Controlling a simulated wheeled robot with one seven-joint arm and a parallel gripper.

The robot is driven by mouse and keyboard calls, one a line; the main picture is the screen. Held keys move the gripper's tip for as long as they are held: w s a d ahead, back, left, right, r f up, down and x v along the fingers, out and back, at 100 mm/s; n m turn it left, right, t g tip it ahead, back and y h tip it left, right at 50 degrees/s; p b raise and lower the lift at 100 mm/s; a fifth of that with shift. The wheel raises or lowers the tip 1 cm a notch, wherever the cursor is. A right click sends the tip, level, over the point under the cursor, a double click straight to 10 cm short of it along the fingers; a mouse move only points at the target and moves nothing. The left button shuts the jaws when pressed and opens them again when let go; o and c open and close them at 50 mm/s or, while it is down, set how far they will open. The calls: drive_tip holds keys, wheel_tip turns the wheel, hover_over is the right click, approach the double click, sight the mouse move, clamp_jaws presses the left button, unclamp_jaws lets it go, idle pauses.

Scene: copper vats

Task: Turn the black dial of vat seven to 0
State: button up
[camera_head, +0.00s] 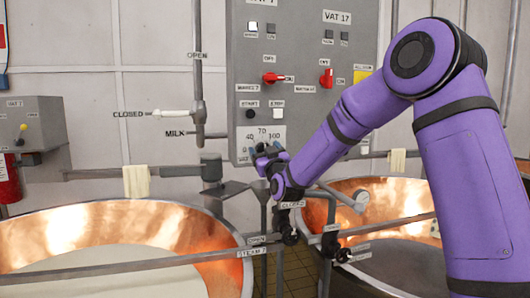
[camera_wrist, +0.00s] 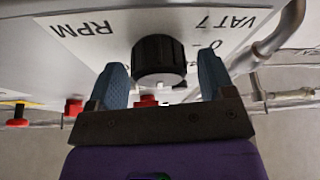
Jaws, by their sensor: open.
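The black dial (camera_wrist: 160,58) is a ribbed round knob on the grey panel, with "VAT7", "RPM" and a "0" printed near it, upside down in the wrist view. My gripper (camera_wrist: 164,72) is open, with one blue finger on each side of the dial. Small gaps show between the fingers and the knob. The dial's pointer and exact setting cannot be made out. In the head view my gripper (camera_head: 264,152) is at the lower part of the control panel (camera_head: 300,60), just below the 40 and 70 scale marks, and hides the dial.
Red switches (camera_head: 272,78) and small buttons sit higher on the panel. Copper vats (camera_head: 110,235) stand below at left and right (camera_head: 400,190). A pipe with a white handle (camera_head: 177,114) is left of the panel. Steam pipes and valves (camera_head: 290,235) run below my gripper.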

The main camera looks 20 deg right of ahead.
drive_tip(key=c, duration=0.9)
drive_tip(key=shift+c, duration=0.2)
drive_tip(key=shift+n, duration=0.3)
drive_tip(key=n+y, duration=0.1)
drive_tip(key=n, duration=0.2)
drive_tip(key=n+g+y, duration=0.1)
drive_tip(key=n+y, duration=0.1)
drive_tip(key=n, duration=0.1)
drive_tip(key=n+g, duration=0.1)
drive_tip(key=n, duration=0.2)
drive_tip(key=n+g+y, duration=0.1)
drive_tip(key=n, duration=0.2)
drive_tip(key=shift+y, duration=0.3)
drive_tip(key=n+g, duration=0.2)
drive_tip(key=n, duration=0.2)
drive_tip(key=shift+n, duration=0.3)
drive_tip(key=shift+n+g, duration=0.7)
drive_tip(key=shift+n, duration=1.2)
